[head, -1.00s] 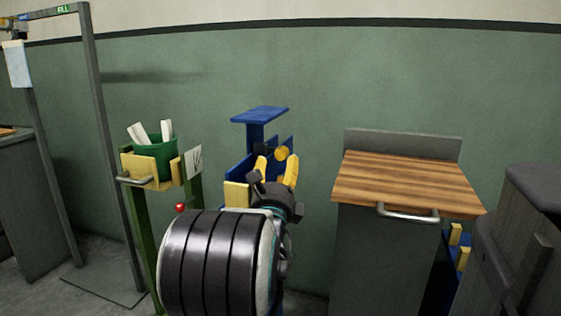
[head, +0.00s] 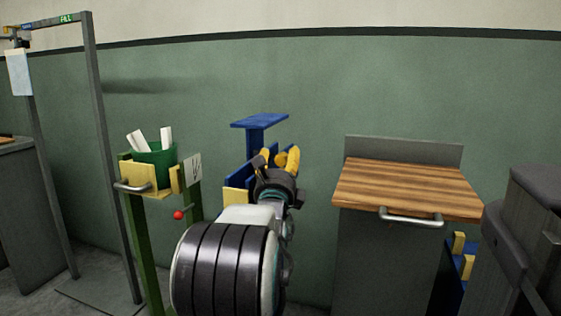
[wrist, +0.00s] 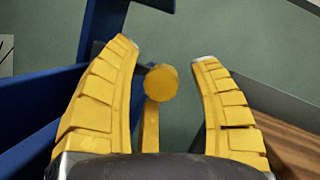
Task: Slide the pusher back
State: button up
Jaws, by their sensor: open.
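The pusher shows in the wrist view as a round yellow knob (wrist: 161,82) with a yellow bar below it. It sits between the fingers of my gripper (wrist: 164,52), with gaps on both sides, nearer the left finger. The gripper is open. A blue stand (head: 259,121) with a flat top plate and upright side walls surrounds the pusher; its blue wall also shows in the wrist view (wrist: 38,112). In the head view my gripper (head: 276,157) is in front of the stand and hides most of the pusher.
Left of the stand is a green post holder with a green cup (head: 155,157) of white sticks and a red ball (head: 178,215). At right is a grey cabinet with a wooden top (head: 405,186) and a handle (head: 410,216). A green wall stands behind.

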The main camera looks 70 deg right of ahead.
jog(key=shift+o, duration=0.2)
jog(key=shift+r, duration=0.1)
grip_shut()
